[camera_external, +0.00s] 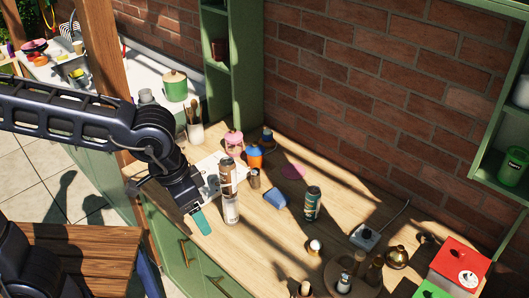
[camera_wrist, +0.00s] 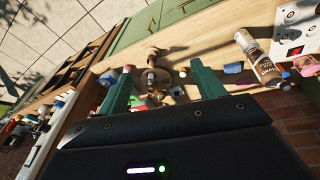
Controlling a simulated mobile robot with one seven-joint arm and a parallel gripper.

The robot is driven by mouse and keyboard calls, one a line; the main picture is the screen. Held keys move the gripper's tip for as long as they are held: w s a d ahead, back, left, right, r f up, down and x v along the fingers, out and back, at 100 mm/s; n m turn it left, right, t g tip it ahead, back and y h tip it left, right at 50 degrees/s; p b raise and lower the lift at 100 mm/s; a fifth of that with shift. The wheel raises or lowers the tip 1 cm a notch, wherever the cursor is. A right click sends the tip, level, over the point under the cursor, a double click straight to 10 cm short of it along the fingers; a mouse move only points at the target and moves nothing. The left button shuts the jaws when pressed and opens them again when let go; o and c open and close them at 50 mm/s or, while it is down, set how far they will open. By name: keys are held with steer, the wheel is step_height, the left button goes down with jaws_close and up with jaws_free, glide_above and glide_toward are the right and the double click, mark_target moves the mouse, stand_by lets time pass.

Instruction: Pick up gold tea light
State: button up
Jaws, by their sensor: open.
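A small gold, rounded object (camera_external: 397,257), which looks like the gold tea light, stands on the wooden counter beside a round tray, towards the right. In the wrist view a gold shape (camera_wrist: 156,53) shows beyond the space between my fingers; it is small, and I cannot be sure it is the same thing. My gripper (camera_external: 202,222) hangs at the counter's front edge, left of a tall bottle and well apart from the gold object. In the wrist view my gripper (camera_wrist: 163,84) has its two teal fingers wide apart with nothing held between them.
A tall brown and clear bottle (camera_external: 229,190) stands close to my gripper. A green can (camera_external: 312,204), a blue sponge (camera_external: 276,199) and a white socket box (camera_external: 365,236) are on the counter (camera_external: 262,248). A red box (camera_external: 461,262) is at the right. A brick wall closes the back.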

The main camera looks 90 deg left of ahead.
steer(key=w+a+f+n, duration=0.3)
steer(key=w+a, duration=0.1)
steer(key=w, duration=0.5)
steer(key=n+g, duration=0.3)
steer(key=n, duration=0.4)
glide_above(316, 241)
steer(key=f, duration=2.2)
steer(key=shift+s+a+f, duration=0.15)
steer(key=shift+a+f, duration=0.2)
steer(key=shift+f, duration=0.35)
step_height(316, 241, down, 5)
steer(key=shift+r, duration=0.1)
steer(key=shift+w+d+f, duration=0.15)
steer(key=shift+f, duration=1.25)
steer(key=shift+w+d+f, duration=0.1)
steer(key=shift+d+f, duration=0.05)
steer(key=shift+f, duration=1.2)
steer(key=c, duration=1.1)
steer(key=shift+o, duration=0.2)
steer(key=shift+r, duration=0.1)
